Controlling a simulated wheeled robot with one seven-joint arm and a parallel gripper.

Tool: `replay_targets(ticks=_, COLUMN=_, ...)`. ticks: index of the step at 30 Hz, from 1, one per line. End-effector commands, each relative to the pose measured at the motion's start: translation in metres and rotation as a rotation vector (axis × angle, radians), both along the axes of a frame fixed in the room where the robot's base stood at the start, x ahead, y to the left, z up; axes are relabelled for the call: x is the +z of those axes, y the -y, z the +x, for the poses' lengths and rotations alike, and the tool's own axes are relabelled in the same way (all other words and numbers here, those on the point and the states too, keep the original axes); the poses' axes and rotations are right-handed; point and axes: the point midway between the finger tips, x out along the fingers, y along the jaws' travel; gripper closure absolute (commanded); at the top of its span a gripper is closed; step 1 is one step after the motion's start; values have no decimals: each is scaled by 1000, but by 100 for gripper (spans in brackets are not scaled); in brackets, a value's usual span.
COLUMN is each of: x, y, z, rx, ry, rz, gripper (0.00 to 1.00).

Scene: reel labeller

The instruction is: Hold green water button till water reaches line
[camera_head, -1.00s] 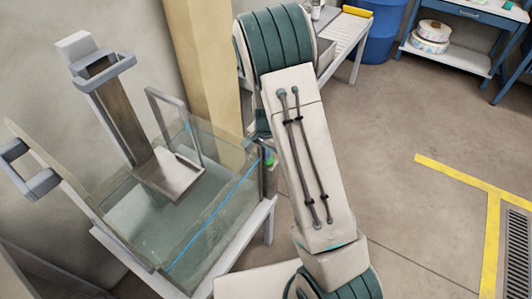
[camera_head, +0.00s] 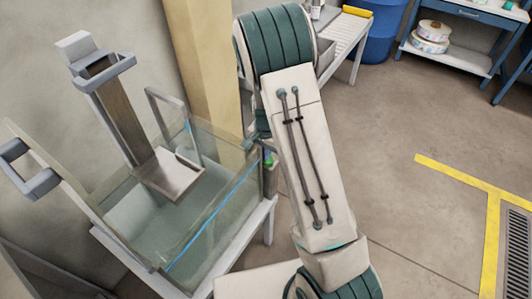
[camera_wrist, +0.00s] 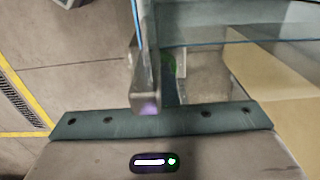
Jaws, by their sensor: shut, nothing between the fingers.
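The glass water tank (camera_head: 205,258) stands at the left on a light frame, with a blue line (camera_head: 215,217) slanting across its near wall. Greenish water (camera_head: 150,225) lies inside, its surface close to the blue line; the exact gap is hard to tell. The green button (camera_head: 268,159) shows as a small spot at the tank's right corner, beside my arm. In the wrist view, a dim green spot (camera_wrist: 168,64) shows just beyond my gripper (camera_wrist: 171,84), which is shut and empty. Whether the tip presses the button is hidden.
A tilted metal plate on a post (camera_head: 168,174) hangs in the tank. A yellowish pillar (camera_head: 205,65) stands behind. A blue bin (camera_head: 382,40) and shelf with reels (camera_head: 432,35) are at the back right. The floor at the right is clear.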

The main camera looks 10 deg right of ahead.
Motion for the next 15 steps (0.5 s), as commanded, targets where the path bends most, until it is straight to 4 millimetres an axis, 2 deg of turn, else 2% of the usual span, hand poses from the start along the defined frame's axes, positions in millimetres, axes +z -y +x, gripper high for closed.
replay_targets(ticks=1, x=-11, y=-2, z=-8, rx=2, ry=-23, rz=-1, gripper=100)
replay_targets(ticks=7, x=-3, y=-2, z=-8, rx=2, ry=-21, rz=0, gripper=100)
replay_targets(ticks=11, x=16, y=-1, z=-8, rx=1, ry=-16, rz=1, gripper=100)
replay_targets(ticks=15, x=45, y=0, z=-6, rx=-2, ry=-2, rz=2, gripper=100)
